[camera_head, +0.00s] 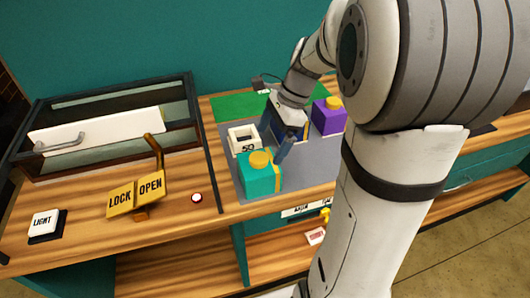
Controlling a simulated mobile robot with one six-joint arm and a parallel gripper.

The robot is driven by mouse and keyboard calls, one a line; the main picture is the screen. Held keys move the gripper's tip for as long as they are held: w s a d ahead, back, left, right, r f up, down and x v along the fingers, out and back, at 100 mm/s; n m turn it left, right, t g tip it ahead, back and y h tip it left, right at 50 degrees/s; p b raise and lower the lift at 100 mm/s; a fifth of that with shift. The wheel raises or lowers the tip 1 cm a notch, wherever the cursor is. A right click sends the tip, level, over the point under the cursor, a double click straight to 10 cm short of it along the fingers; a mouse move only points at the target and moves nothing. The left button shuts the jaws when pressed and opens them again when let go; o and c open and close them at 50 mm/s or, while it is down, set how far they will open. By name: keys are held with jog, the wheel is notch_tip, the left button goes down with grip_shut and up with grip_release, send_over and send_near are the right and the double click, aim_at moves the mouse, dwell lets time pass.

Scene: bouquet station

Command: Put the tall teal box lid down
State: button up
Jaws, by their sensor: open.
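The teal box (262,185) stands upright near the front of the grey mat (228,180). A teal top with a round yellow knob (260,158) is on it, and a yellow strip runs down its right side. I cannot make out the seam between lid and box. My gripper (272,145) is open, just behind and above the teal box, with its fingers pointing down and its near finger close to the box's back right. Whether a finger touches the box I cannot tell.
A white open square holder marked 50 (243,147) is left of my gripper. A purple box (327,119) with a yellow knob stands behind right. A lock/open lever sign (137,194), a small red button (197,198) and a light switch (45,223) are at left. My arm hides the right side.

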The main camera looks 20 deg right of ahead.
jog(key=shift+v, duration=1.1)
jog(key=s+a+f+n+t+h, duration=0.1)
jog(key=s+a+n+t+h, duration=0.2)
jog(key=s+n, duration=1.1)
jog(key=a+n+h, duration=0.1)
jog(key=n, duration=0.3)
